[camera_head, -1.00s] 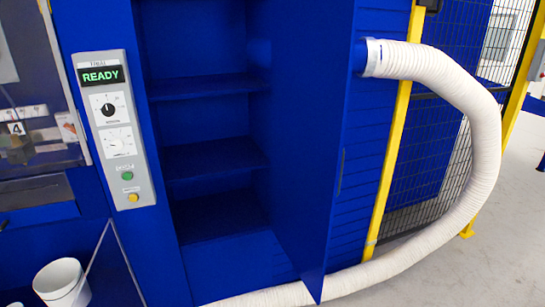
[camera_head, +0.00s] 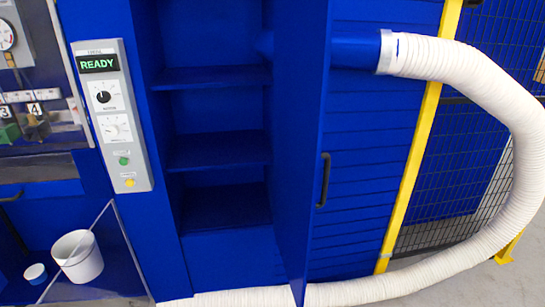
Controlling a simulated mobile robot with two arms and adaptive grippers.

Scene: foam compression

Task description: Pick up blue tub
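A small tub (camera_head: 36,275), blue with a white top, stands at the lower left of the head view. It is small in the picture, so its contents cannot be made out. It stands on a blue surface, left of a larger white bucket (camera_head: 85,265) and apart from it. Neither of my grippers shows in the head view.
A blue cabinet with empty shelves (camera_head: 215,150) has its door (camera_head: 305,140) standing open toward me. A control panel (camera_head: 112,115) reads READY. A white hose (camera_head: 480,75) loops down at the right and along the floor before the cabinet.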

